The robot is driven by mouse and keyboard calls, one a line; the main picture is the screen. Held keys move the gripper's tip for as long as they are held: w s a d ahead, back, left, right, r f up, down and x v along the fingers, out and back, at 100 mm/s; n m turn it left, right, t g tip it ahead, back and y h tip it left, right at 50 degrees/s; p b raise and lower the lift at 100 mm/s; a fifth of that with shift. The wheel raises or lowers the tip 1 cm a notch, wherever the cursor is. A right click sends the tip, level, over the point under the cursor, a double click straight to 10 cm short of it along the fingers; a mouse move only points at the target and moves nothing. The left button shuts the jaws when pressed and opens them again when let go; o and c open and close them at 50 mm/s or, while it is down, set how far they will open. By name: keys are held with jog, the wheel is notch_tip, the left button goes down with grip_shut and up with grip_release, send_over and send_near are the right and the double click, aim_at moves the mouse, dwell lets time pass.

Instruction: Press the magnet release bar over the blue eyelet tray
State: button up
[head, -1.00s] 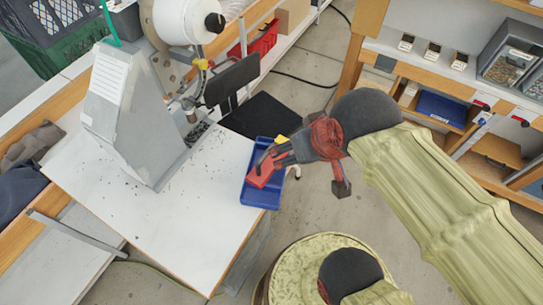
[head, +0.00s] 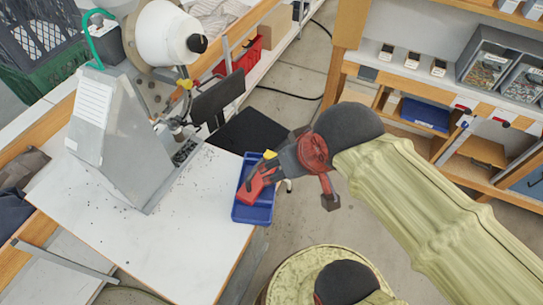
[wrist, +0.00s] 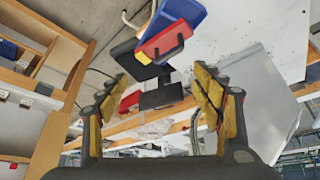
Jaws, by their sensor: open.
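The blue eyelet tray (head: 241,213) sits at the right edge of the white table, and part of it shows at the top of the wrist view (wrist: 187,12). I cannot make out the release bar clearly. My gripper (wrist: 155,100) is open, with yellow-padded fingers wide apart and nothing between them. In the head view my gripper (head: 268,162) is close above the tray's right side; contact cannot be told.
The grey press (head: 115,135) with a white bowl (head: 165,33) stands left of the tray. A black panel (head: 218,98) is behind the tray. Small dark bits lie on the white table (head: 170,235). Wooden shelving with bins (head: 490,75) is at the right.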

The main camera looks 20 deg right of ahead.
jog(key=shift+c, duration=1.1)
grip_shut()
dwell(1.0)
